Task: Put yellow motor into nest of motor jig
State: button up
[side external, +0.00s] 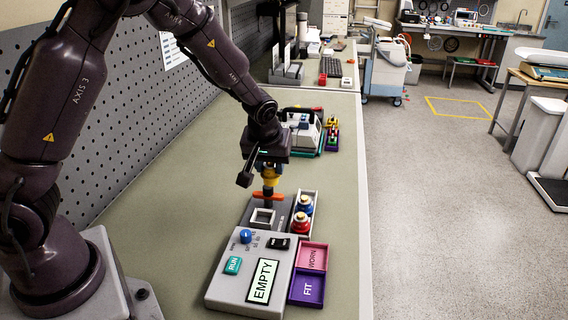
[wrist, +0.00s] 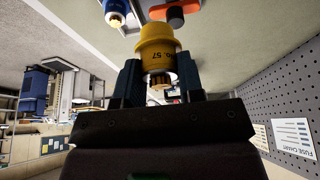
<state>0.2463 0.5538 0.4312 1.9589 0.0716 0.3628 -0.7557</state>
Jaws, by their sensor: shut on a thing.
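The yellow motor (side external: 270,180) hangs upright below my gripper (side external: 268,166), above the motor jig. In the wrist view the motor (wrist: 158,45) sits between the two fingers of my gripper (wrist: 160,80), which is shut on it. The motor jig (side external: 277,212) is a dark grey block with a white square-rimmed nest (side external: 263,217). An orange bar (side external: 259,195) with a dark hub is just below the motor; it also shows in the wrist view (wrist: 173,13). The gap between motor and bar is hard to judge.
A red motor (side external: 301,224) and a blue motor (side external: 305,204) stand in a tray right of the jig. In front are a grey test box (side external: 232,288) reading EMPTY, a pink WORN tray (side external: 312,257) and a purple FIT tray (side external: 307,289). The bench left is clear.

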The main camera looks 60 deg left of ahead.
jog(key=shift+s+a+f, duration=0.2)
jog(key=shift+s+f, duration=0.1)
jog(key=shift+f, duration=1.25)
jog(key=shift+s+a+f, duration=0.25)
jog(key=shift+f, duration=1.3)
jog(key=shift+s+a+f, duration=0.2)
jog(key=shift+s+f, duration=0.1)
jog(key=shift+f, duration=1.25)
jog(key=shift+f, duration=1.2)
jog(key=o, duration=0.7)
jog(key=shift+c, duration=0.2)
jog(key=shift+r, duration=0.1)
jog(key=shift+r, duration=1)
